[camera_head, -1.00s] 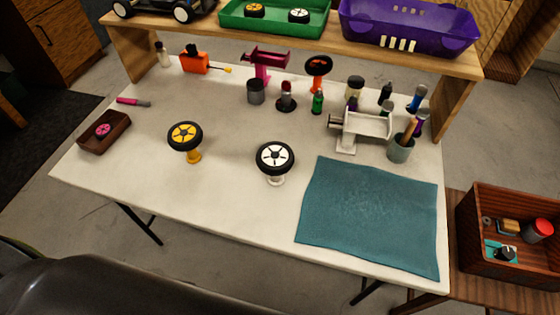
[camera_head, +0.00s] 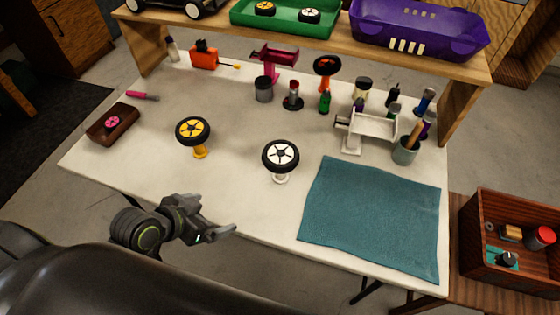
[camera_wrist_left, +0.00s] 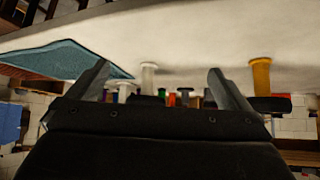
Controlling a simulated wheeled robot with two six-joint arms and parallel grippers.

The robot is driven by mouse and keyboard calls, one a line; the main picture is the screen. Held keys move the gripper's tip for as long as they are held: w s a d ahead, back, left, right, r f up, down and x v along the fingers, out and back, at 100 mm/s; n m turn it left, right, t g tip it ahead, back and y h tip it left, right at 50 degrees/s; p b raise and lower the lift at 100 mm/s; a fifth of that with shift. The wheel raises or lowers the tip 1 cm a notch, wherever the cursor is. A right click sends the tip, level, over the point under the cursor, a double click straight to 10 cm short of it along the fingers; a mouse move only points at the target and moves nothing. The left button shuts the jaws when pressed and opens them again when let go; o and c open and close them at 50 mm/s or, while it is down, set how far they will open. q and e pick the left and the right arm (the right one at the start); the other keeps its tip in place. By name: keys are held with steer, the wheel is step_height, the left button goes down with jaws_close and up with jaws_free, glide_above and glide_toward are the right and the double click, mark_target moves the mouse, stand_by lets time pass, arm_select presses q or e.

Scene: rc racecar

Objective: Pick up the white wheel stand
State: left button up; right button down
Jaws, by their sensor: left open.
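The white wheel stand (camera_head: 280,178) stands upright on the table, with a black wheel with a white hub (camera_head: 281,157) on top hiding most of it. It also shows between my open fingers in the left wrist view (camera_wrist_left: 148,77), farther off and apart from them. That view is upside down, with the tabletop at the top. My left gripper (camera_head: 212,220) is open and empty near the table's front edge, left of and nearer than the white stand. My right gripper is not in view.
A yellow wheel stand (camera_head: 200,151) with a yellow-hubbed wheel (camera_head: 193,130) stands left of the white one. A teal cloth (camera_head: 370,218) lies to the right. A white bench device (camera_head: 366,128), a tool cup (camera_head: 404,152) and bottles are behind. The table around the white stand is clear.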

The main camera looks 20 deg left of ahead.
mark_target(270, 160)
arm_select(q)
steer(key=w+d+r+m+t+h, duration=0.1)
steer(key=w+r+m+t+h, duration=0.2)
steer(key=w+r, duration=0.4)
steer(key=shift+n+h, duration=0.3)
steer(key=shift+h, duration=0.3)
steer(key=p+x, duration=0.2)
steer(key=x, duration=1)
steer(key=shift+s+d+f, duration=0.1)
steer(key=shift+s+d, duration=0.05)
steer(key=shift+d, duration=0.1)
steer(key=shift+w+d+f+p, duration=0.1)
steer(key=shift+w+d+p, duration=0.15)
steer(key=shift+w+p, duration=0.15)
steer(key=x, duration=0.3)
steer(key=shift+w+d+p, duration=0.1)
steer(key=shift+p, duration=0.3)
steer(key=shift+w+d+f, duration=0.25)
steer(key=shift+w+f, duration=0.1)
steer(key=shift+w, duration=0.05)
steer(key=c, duration=0.7)
